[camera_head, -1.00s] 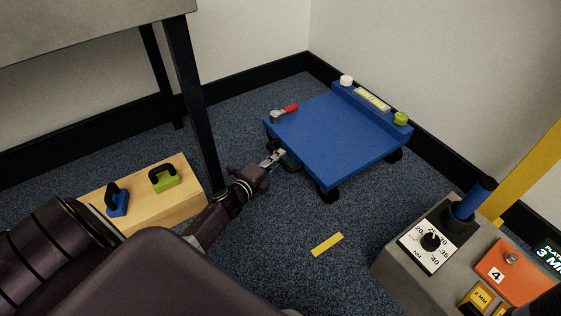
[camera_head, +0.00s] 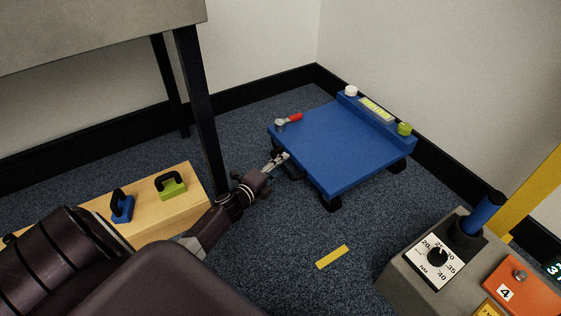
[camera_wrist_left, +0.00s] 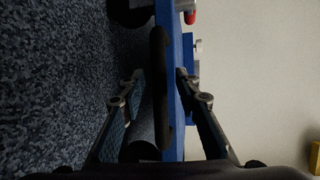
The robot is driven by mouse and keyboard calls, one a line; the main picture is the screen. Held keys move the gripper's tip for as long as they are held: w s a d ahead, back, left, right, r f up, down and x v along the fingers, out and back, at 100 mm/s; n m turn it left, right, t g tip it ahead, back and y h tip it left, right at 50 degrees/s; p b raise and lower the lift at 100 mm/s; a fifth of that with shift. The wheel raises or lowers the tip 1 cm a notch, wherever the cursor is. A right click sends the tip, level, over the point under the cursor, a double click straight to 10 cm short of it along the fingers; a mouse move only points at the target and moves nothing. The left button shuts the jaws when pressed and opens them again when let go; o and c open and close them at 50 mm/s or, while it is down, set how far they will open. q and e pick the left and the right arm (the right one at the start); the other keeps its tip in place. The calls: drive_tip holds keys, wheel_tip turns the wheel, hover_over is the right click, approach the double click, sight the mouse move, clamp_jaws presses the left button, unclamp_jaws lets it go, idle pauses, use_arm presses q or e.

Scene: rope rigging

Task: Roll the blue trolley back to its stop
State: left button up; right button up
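The blue trolley (camera_head: 345,148) stands on the carpet near the back wall, with its raised rear ledge close to the right-hand wall. A dark handle (camera_wrist_left: 160,85) runs along its near-left edge. My left gripper (camera_head: 277,162) is at this handle. In the left wrist view my left gripper (camera_wrist_left: 157,78) has its fingers apart, one on each side of the dark handle and blue deck edge. A gap shows between the left-hand finger and the handle. A stop for the trolley cannot be made out. My right gripper is out of view.
A yellow strip (camera_head: 332,257) lies on the carpet in front of the trolley. A wooden block (camera_head: 187,201) with blue and green handled pieces is at left, beside a table leg (camera_head: 201,110). A grey control box (camera_head: 410,270) stands at lower right.

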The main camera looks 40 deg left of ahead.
use_arm(q)
drive_tip(key=o, duration=0.9)
drive_tip(key=r, duration=0.9)
drive_tip(key=shift+w+a, duration=0.1)
drive_tip(key=shift+w, duration=0.25)
drive_tip(key=shift+o, duration=1.2)
drive_tip(key=shift+r, duration=0.3)
drive_tip(key=shift+s+a+r, duration=0.15)
drive_tip(key=shift+s+r, duration=0.1)
drive_tip(key=shift+r, duration=0.4)
drive_tip(key=shift+c, duration=1.2)
drive_tip(key=shift+s, duration=0.1)
drive_tip(key=c, duration=0.9)
drive_tip(key=shift+f, duration=0.35)
